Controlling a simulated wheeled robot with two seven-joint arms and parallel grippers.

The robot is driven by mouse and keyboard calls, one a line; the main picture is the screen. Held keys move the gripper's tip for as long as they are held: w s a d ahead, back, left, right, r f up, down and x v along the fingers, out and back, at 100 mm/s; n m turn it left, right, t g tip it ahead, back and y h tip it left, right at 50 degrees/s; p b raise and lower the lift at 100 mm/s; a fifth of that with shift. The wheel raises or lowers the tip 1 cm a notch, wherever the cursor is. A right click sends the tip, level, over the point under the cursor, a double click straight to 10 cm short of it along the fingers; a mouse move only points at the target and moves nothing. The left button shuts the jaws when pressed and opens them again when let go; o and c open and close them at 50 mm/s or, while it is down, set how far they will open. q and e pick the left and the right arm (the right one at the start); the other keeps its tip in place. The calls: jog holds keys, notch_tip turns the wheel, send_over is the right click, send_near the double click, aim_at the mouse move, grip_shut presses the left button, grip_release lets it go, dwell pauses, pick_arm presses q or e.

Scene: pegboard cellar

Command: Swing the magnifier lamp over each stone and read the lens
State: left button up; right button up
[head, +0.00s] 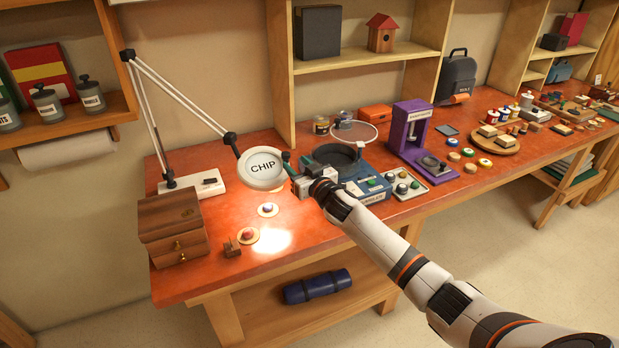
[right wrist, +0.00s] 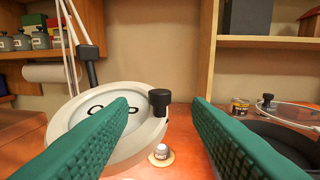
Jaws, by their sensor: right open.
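The white magnifier lamp's round head (head: 262,170) hangs over the left of the bench, and its lens reads "CHIP". Its jointed arm (head: 178,92) rises from a white base (head: 191,187). My right gripper (head: 293,173) is open beside the lens's right rim. In the right wrist view, the lamp head (right wrist: 92,122) and its black knob (right wrist: 160,100) show between and behind the green fingers, with one stone (right wrist: 160,151) below. My left gripper is out of view.
A blue machine (head: 365,188) with a round hoop and a purple press (head: 411,132) stand to the right. A bright light patch falls on clear bench.

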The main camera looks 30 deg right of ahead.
jog(key=s+b, duration=0.1)
jog(key=s, duration=0.5)
jog(key=shift+s+d, duration=0.25)
jog(key=shift+s, duration=0.05)
